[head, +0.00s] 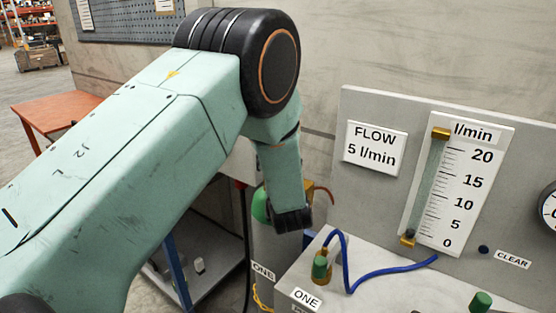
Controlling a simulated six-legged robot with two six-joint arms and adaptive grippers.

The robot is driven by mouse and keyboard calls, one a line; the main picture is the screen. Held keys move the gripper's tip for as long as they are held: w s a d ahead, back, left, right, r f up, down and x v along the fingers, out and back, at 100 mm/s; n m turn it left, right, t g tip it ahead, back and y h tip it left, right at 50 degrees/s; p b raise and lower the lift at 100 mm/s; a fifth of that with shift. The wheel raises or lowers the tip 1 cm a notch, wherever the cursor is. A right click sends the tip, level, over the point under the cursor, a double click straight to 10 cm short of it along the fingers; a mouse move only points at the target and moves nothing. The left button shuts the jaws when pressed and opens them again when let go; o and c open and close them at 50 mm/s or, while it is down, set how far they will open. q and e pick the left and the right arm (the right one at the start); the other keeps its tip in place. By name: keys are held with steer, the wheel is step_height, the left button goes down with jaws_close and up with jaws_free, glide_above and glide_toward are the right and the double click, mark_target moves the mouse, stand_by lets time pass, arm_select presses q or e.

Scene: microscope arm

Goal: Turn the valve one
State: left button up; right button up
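A green knob (320,268) sits on a brass fitting at the left end of the bench top, with a blue hose (350,277) rising from it. A label reading ONE (306,298) lies in front of it. A grey cylinder with a green part at its top (261,206) stands behind, partly covered by my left arm, and carries another ONE label (263,271). My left arm comes in from the left, and its black wrist joint ends just above and left of the green knob, apart from it. Neither of my grippers shows.
A flow gauge (459,187) stands on the grey panel, beside a sign reading FLOW 5 l/min (375,146). A second green knob (481,301) is at the lower right, below a CLEAR label (513,260). An orange table (58,113) is at the far left.

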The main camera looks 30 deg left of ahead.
arm_select(q)
steer(key=shift+w+r+n+g+y, duration=0.1)
steer(key=shift+r+n+g+y, duration=0.2)
steer(key=shift+n+g+y, duration=0.4)
steer(key=o, duration=1.2)
steer(key=shift+c, duration=0.2)
steer(key=shift+f, duration=0.15)
steer(key=v, duration=0.7)
steer(key=shift+s+d+f, duration=0.1)
steer(key=shift+s+d, duration=0.05)
steer(key=shift+s, duration=0.1)
